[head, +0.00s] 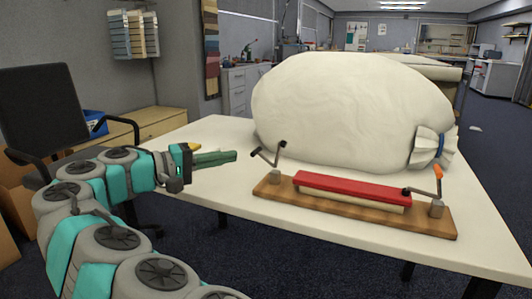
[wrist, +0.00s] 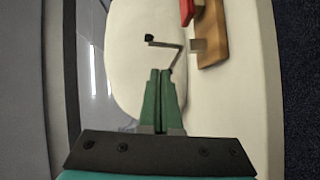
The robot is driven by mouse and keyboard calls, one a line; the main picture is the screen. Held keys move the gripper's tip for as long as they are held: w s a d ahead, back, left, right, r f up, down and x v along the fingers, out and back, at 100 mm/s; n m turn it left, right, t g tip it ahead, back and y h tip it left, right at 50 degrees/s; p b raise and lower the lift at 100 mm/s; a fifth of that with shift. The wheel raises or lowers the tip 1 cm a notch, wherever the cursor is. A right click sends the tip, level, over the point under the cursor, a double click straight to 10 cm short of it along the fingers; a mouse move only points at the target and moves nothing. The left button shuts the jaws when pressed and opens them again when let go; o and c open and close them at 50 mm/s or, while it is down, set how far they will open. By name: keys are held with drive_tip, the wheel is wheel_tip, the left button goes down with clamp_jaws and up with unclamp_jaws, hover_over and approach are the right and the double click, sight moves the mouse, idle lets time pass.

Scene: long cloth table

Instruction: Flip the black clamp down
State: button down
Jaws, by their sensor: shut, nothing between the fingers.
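The black clamp (head: 270,158) stands at the left end of a wooden board. Its thin metal arms rise in a V, with one dark end reaching left, away from the red bar, and a black-tipped handle slanting up to the right. The clamp also shows in the wrist view (wrist: 170,46), just beyond my fingertips, with its grey base block on the board. My gripper (head: 236,155) has green fingers that are closed together and empty. They point right toward the clamp, a little left of its left end. The fingers also show in the wrist view (wrist: 160,72). I cannot tell whether they touch the clamp.
The wooden board (head: 340,215) carries a red bar (head: 350,188) on a pale strip. A second clamp with an orange handle (head: 438,172) stands at its right end, its dark pad on the bar. A large white sack (head: 345,105) lies behind. The white table (head: 225,195) is clear in front.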

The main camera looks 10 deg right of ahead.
drive_tip(key=shift+d, duration=0.1)
drive_tip(key=x, duration=0.9)
drive_tip(key=shift+w+d, duration=0.1)
drive_tip(key=shift+d, duration=0.3)
drive_tip(key=shift+d+r+m+y+b, duration=0.1)
drive_tip(key=shift+m+y+b, duration=0.25)
drive_tip(key=shift+m, duration=0.25)
drive_tip(key=shift+d+m+y, duration=0.1)
drive_tip(key=shift+m+y, duration=0.15)
drive_tip(key=shift+m, duration=0.05)
